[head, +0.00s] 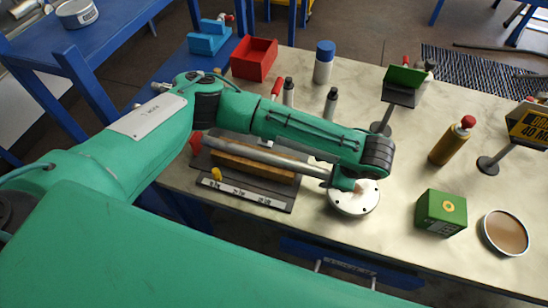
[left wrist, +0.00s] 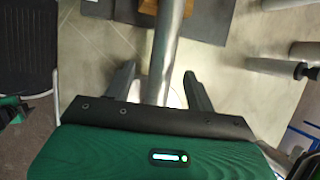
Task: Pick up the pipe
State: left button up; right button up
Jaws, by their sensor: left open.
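The pipe (head: 266,157) is a long grey metal tube. In the head view it lies slantwise above a dark plate with a wooden block, with a red part at its left end and a white flange disc (head: 354,203) near its right end. My left gripper (head: 343,184) is at the right end of the pipe, above the disc, and partly hides both. In the left wrist view the pipe (left wrist: 165,45) runs between the two spread fingers of the left gripper (left wrist: 160,72), with gaps on both sides. My right gripper is not in view.
To the right are a green box (head: 440,212), a round dish (head: 506,232) and an amber bottle (head: 452,142). The tabletop (head: 400,180) between is clear.

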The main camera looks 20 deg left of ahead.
aim_at(324, 173)
pick_arm(q)
jog(key=shift+x, duration=1.6)
jog(key=shift+w+r, duration=0.1)
jog(key=shift+r, duration=0.05)
grip_shut()
jog(key=shift+r, duration=0.1)
jog(key=shift+r, duration=0.55)
notch_tip(324, 173, up, 19)
jog(key=b, duration=0.1)
jog(key=shift+a+f, duration=0.1)
